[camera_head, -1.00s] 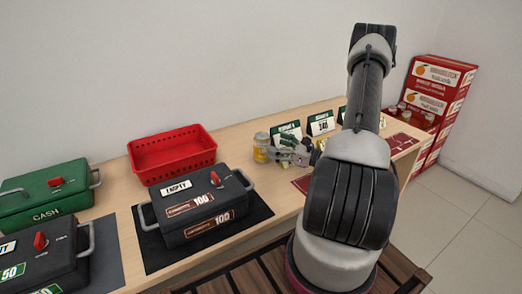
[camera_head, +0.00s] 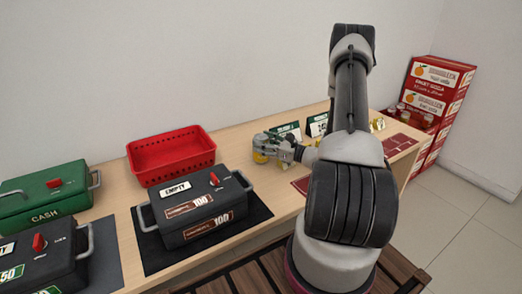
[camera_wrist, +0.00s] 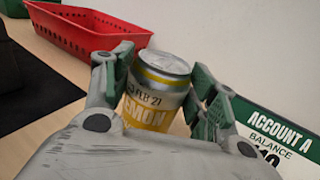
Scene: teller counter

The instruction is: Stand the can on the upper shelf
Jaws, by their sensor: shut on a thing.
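The can (camera_wrist: 157,92), yellow and silver with "LEMON" lettering, stands between the two fingers of my gripper (camera_wrist: 165,64) in the wrist view. My gripper is shut on its sides. In the head view my gripper (camera_head: 264,146) is over the counter, right of the red basket, and hides most of the can (camera_head: 259,157). The can looks upright on or close to the counter top; whether it touches the counter is not clear. I cannot make out an upper shelf in either view.
A red basket (camera_head: 171,177), a black cash box (camera_head: 199,222) and a green cash box (camera_head: 45,205) are to the left. Account signs (camera_head: 289,129) stand just right of the can, close to my gripper. Red crates (camera_head: 437,85) are stacked beyond the counter's right end.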

